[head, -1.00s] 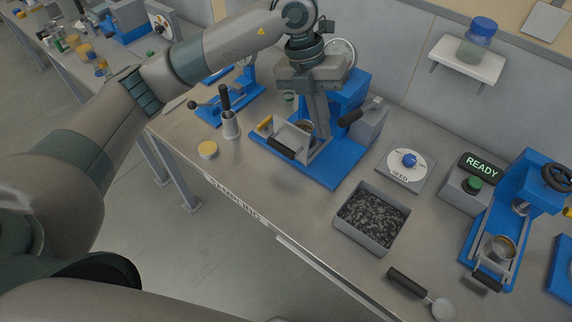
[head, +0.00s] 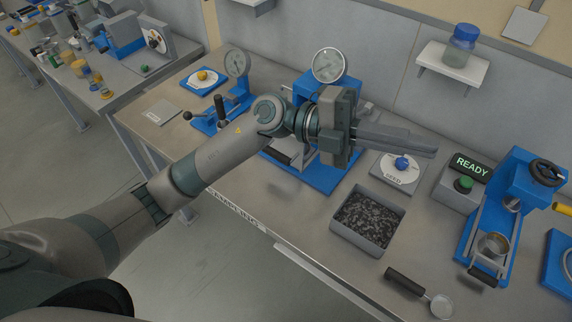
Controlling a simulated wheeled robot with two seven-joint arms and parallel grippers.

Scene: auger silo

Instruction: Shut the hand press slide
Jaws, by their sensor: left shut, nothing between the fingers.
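My left gripper (head: 432,151) is shut and empty. Its fingers point right, raised over the bench near the seed dial. A blue machine (head: 332,182) in the middle, with a round gauge (head: 330,65), has a grey sliding tray (head: 289,151) at its front. My arm and gripper hide much of this machine and its tray. At the right, a blue press (head: 534,185) with a black handwheel (head: 548,172) has a slide with a black handle (head: 482,277) standing out at its front. A metal cup (head: 494,245) sits on that slide. My right gripper is not in view.
A bin of dark seed (head: 367,222) and a black-handled scoop (head: 405,282) lie in front. A box with a lit READY sign (head: 471,167) stands left of the right press. A shelf (head: 452,66) holds a blue-capped jar (head: 461,45). The bench's front left is clear.

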